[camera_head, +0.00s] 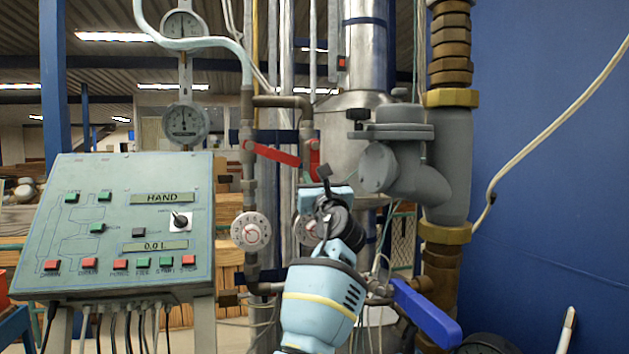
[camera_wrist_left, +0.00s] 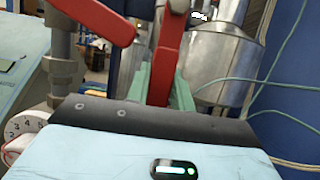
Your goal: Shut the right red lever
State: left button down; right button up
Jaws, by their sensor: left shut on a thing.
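The right red lever (camera_head: 314,146) stands about upright on the right-hand thin pipe in the head view; its lower part is hidden behind my gripper. In the left wrist view the red lever (camera_wrist_left: 166,62) runs down between two green fingers. My left gripper (camera_wrist_left: 160,85) is shut on this lever. In the head view the left gripper (camera_head: 315,174) is just below the lever's visible part, its fingers mostly hidden by its own body. The left red lever (camera_head: 275,153) slants down to the right, close beside it; it also shows at the upper left of the wrist view (camera_wrist_left: 95,15). My right gripper is not seen.
A control panel (camera_head: 120,220) with buttons stands at the left. A numbered dial (camera_head: 251,231) sits on the left pipe. A grey valve body (camera_head: 400,160) and thick pipe stand close right. A blue lever (camera_head: 425,312) is at lower right, before a blue wall (camera_head: 550,130).

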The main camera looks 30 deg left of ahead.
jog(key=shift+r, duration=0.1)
pick_arm(q)
jog(key=shift+w+d+r+n+y, duration=0.1)
jog(key=shift+w+d+n+y, duration=0.15)
jog(key=shift+n, duration=0.45)
jog(key=shift+w+d+n+g+y+p, duration=0.1)
jog(key=shift+w+n+g+y+p, duration=0.2)
jog(key=shift+n+g, duration=0.35)
jog(key=shift+w+d+r+n+g+y+b, duration=0.2)
jog(key=shift+w+d+n+g+b, duration=0.25)
jog(key=shift+n, duration=0.75)
jog(key=shift+w+d+r+n+g+y+b, duration=0.1)
jog(key=shift+w+d+r+n+g+b, duration=0.15)
jog(key=shift+n+g, duration=0.65)
jog(key=shift+w+d+r+n+g+y+b, duration=0.15)
jog(key=shift+w+d+n+g+b, duration=0.2)
jog(key=shift+n, duration=1.1)
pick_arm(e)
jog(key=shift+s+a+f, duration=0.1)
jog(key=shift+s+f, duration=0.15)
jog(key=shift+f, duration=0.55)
pick_arm(q)
jog(key=shift+w, duration=0.1)
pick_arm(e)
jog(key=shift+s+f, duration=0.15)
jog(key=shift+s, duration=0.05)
